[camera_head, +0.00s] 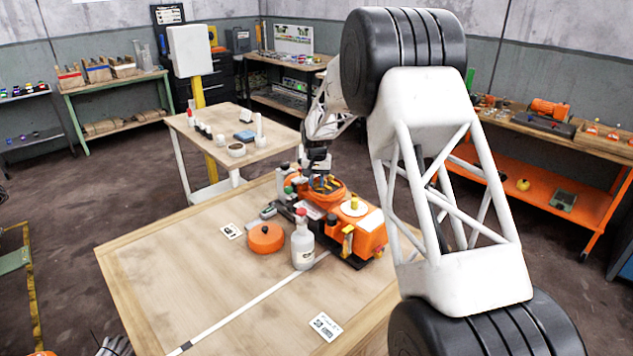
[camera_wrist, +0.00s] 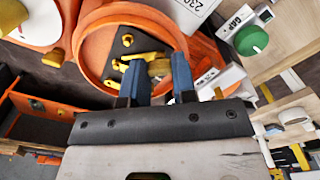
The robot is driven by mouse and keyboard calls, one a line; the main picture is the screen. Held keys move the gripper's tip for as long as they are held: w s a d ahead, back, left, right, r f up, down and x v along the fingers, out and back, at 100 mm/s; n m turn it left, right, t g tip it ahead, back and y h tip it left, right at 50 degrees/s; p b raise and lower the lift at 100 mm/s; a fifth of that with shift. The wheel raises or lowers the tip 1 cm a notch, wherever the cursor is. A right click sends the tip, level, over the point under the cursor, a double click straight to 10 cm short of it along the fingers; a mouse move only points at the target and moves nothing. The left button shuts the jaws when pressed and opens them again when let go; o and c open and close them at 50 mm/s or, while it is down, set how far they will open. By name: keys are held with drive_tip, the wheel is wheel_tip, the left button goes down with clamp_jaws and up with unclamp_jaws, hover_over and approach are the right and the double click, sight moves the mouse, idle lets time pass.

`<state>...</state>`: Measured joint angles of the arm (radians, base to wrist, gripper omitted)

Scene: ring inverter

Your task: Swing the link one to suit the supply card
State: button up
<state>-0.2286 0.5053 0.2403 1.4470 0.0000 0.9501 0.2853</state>
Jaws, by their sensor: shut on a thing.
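An orange machine (camera_head: 362,235) stands on the wooden table, with an open round orange housing (camera_wrist: 95,45) in the wrist view. Inside it, a black plate (camera_wrist: 122,42) carries yellow metal links and small brass posts. My gripper (camera_wrist: 155,72) has its two blue fingers down in the housing and is shut on a brass-coloured link (camera_wrist: 159,67); the fingers partly hide it. In the head view my gripper (camera_head: 320,172) reaches down over the housing. A white card (camera_wrist: 188,10) reading "230" shows at the wrist view's top edge, its rest cut off.
An orange round lid (camera_head: 265,238) and a white bottle (camera_head: 303,248) stand close by the machine. A green knob marked GAP (camera_wrist: 251,40) sits beside the housing. The table's front left is clear.

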drive_tip(key=n, duration=0.5)
drive_tip(key=shift+n, duration=2.3)
drive_tip(key=o, duration=0.9)
drive_tip(key=shift+r, duration=4.05)
drive_tip(key=shift+r, duration=0.1)
